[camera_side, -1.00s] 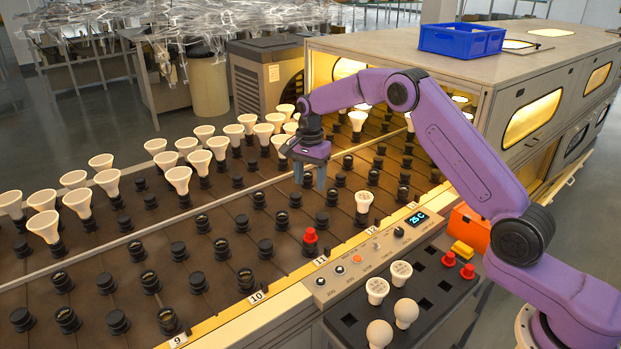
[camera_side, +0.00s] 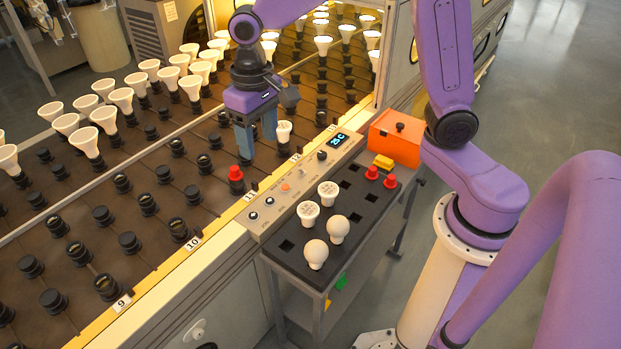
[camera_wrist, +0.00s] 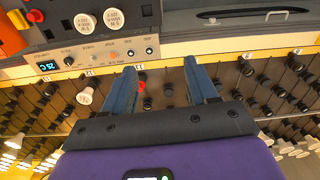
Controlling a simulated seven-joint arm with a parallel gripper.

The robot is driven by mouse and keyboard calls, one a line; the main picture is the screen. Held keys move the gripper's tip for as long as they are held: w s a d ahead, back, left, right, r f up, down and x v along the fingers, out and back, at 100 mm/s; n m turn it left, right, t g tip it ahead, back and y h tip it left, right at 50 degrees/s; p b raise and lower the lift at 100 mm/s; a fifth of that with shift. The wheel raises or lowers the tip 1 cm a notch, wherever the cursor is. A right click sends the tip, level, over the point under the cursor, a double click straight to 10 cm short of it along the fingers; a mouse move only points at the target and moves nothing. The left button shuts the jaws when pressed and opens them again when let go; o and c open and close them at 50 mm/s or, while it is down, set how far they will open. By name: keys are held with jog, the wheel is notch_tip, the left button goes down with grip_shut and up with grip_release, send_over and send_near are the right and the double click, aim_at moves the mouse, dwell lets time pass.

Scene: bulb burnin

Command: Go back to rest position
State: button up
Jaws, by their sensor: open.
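My gripper (camera_side: 256,133) hangs over the socket rack in the side view, its two blue fingers apart and pointing down, with nothing between them. In the wrist view my gripper (camera_wrist: 155,88) also shows its fingers spread and empty. A white bulb (camera_side: 284,133) stands in a socket just right of the fingers; it shows in the wrist view (camera_wrist: 85,96) left of them. A red cap (camera_side: 236,173) sits on a socket left of and below the fingers. The socket rack (camera_side: 140,185) holds rows of black sockets, several with white bulbs at the far left.
A control panel (camera_side: 300,184) with a lit display runs along the rack's front edge. A black tray (camera_side: 350,205) holds several bulbs, red caps and a yellow block (camera_side: 384,161). An orange box (camera_side: 396,138) stands behind it. A lit cabinet stands at the back.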

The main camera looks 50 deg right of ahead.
jog(key=s+d+n, duration=0.4)
jog(key=s+n, duration=0.2)
jog(key=s, duration=0.5)
jog(key=s+d+n, duration=0.4)
jog(key=s+n, duration=0.1)
jog(key=s, duration=0.7)
jog(key=shift+d+f+n, duration=0.3)
jog(key=shift+f+n, duration=0.1)
jog(key=shift+s, duration=0.1)
